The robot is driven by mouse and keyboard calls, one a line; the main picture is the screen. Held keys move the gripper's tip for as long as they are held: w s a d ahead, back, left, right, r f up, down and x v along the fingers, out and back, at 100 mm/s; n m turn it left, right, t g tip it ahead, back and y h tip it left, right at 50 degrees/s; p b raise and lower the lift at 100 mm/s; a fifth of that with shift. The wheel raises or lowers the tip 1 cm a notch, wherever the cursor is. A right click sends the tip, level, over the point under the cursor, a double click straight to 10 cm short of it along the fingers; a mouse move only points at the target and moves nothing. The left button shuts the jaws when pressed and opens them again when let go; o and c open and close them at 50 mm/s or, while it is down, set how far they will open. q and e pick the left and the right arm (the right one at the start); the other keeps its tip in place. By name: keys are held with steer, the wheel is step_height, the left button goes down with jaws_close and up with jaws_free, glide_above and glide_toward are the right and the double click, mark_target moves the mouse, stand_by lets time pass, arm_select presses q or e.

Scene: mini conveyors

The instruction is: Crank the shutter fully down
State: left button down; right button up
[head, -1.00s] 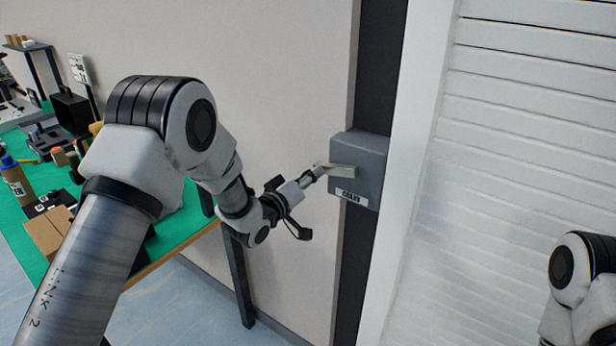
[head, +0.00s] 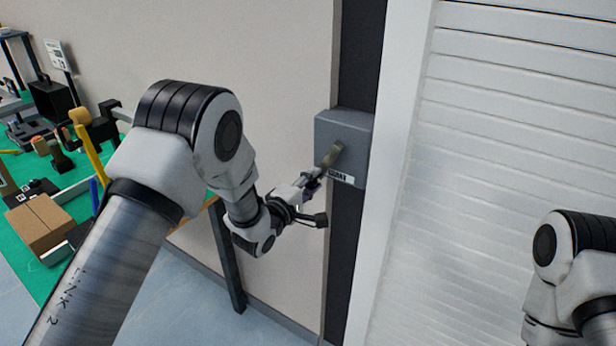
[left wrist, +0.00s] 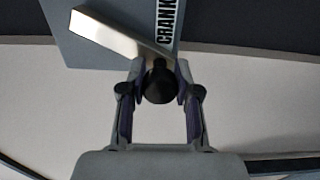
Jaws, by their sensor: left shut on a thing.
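The white slatted shutter (head: 500,130) fills the right of the head view; its lower end is out of view. The grey crank box (head: 349,131) is mounted on the dark post beside the white frame. A metal crank arm (head: 331,157) slants down and left from the box; it also shows in the left wrist view (left wrist: 118,33). My left gripper (head: 312,183) is shut on the dark crank knob (left wrist: 159,82), which sits between its fingers in the left wrist view. My right arm shows at the lower right of the head view, but its gripper is out of view.
A green-topped bench (head: 22,168) with a cardboard box (head: 40,222) and several tools stands at the left. The beige wall (head: 275,60) runs behind my left arm. Bare blue floor (head: 190,300) shows below the bench.

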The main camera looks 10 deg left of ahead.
arm_select(q)
steer(key=shift+s+d+f+n, duration=0.2)
steer(key=shift+d+n, duration=0.15)
steer(key=shift+n, duration=0.15)
steer(key=c, duration=0.8)
jaws_free()
steer(key=shift+w, duration=0.1)
steer(key=v, duration=1.2)
